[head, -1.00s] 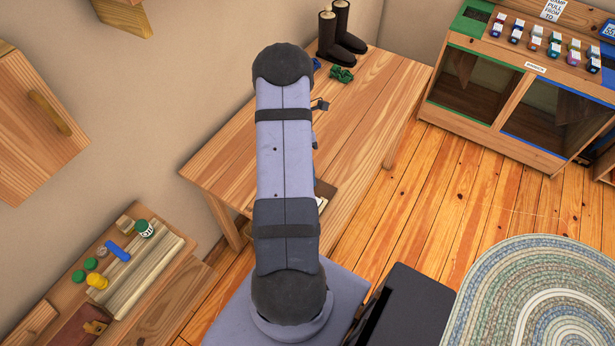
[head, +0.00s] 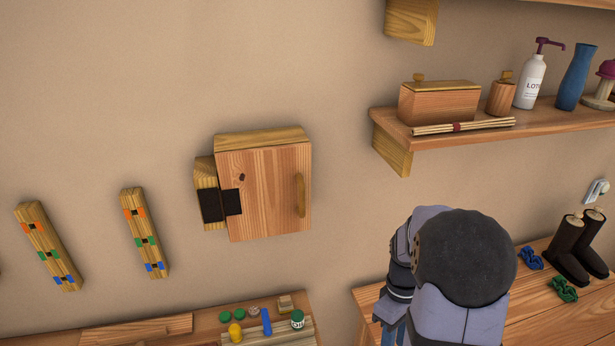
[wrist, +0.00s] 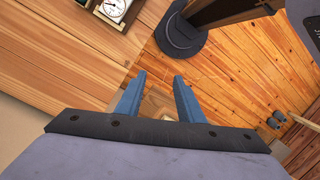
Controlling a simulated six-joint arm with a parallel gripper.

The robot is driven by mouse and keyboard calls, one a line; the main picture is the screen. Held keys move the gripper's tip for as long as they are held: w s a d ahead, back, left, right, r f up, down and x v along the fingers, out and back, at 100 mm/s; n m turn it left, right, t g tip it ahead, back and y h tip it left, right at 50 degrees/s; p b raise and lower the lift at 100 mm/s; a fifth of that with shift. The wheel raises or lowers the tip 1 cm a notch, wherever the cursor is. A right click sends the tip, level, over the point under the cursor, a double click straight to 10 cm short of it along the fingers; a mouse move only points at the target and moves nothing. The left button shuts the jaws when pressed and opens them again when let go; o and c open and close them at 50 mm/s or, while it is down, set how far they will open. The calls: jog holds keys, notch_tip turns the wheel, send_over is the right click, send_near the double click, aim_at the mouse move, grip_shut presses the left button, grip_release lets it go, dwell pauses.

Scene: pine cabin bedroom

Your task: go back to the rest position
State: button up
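My gripper (wrist: 159,76) shows in the wrist view with its two blue fingers spread apart. Nothing is held between them. It points down past the edge of a wooden table (wrist: 60,60), with floorboards (wrist: 240,90) beyond. In the head view my arm rises at the lower right, in front of the wooden table (head: 540,325). Its dark rounded joint faces the camera, and the fingertips are cut off or hidden at the bottom edge.
A wall shelf (head: 560,121) holds a box, a lotion bottle and a blue vase above my arm. Boots (head: 575,250) and green (head: 564,289) and blue (head: 531,258) scrunchies are on the table. A wooden wall cabinet (head: 265,190) hangs left. A clock (wrist: 114,8) shows in the wrist view.

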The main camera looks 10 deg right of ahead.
jog(key=s+a+r+m+t, duration=0.1)
jog(key=s+a+m, duration=0.1)
jog(key=a, duration=0.5)
jog(key=s+a+r+m+t, duration=0.1)
jog(key=s+a+m, duration=0.2)
jog(key=a, duration=0.5)
jog(key=shift+s+a+r, duration=0.15)
jog(key=shift+s+r, duration=0.25)
